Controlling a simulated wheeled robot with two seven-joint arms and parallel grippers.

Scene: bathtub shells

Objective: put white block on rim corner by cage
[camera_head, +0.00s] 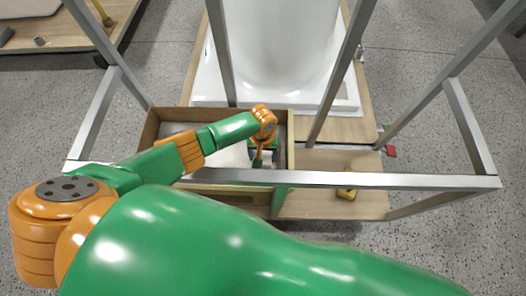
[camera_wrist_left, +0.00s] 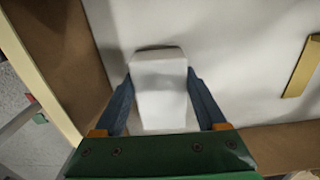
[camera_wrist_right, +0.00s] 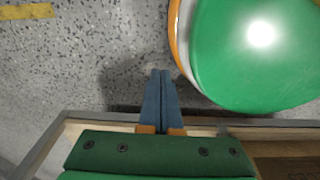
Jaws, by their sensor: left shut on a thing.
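The white block (camera_wrist_left: 160,88) shows in the left wrist view between the blue fingers of my left gripper (camera_wrist_left: 158,100), which is shut on it. Block and fingers are over the pale floor of an open wooden box (camera_head: 150,130). Whether the block touches that floor I cannot tell. In the head view my left gripper (camera_head: 258,160) reaches down into the box's right part, and the block is hard to make out. The white bathtub shell (camera_head: 275,50) stands behind the box, its flat rim (camera_head: 342,105) facing me. My right gripper (camera_wrist_right: 160,100) is shut and empty above the floor.
A grey metal cage frame (camera_head: 330,180) crosses in front of the box, with posts rising past the tub's rim. A yellow piece (camera_wrist_left: 302,68) lies in the box. Another pallet (camera_head: 60,35) stands back left.

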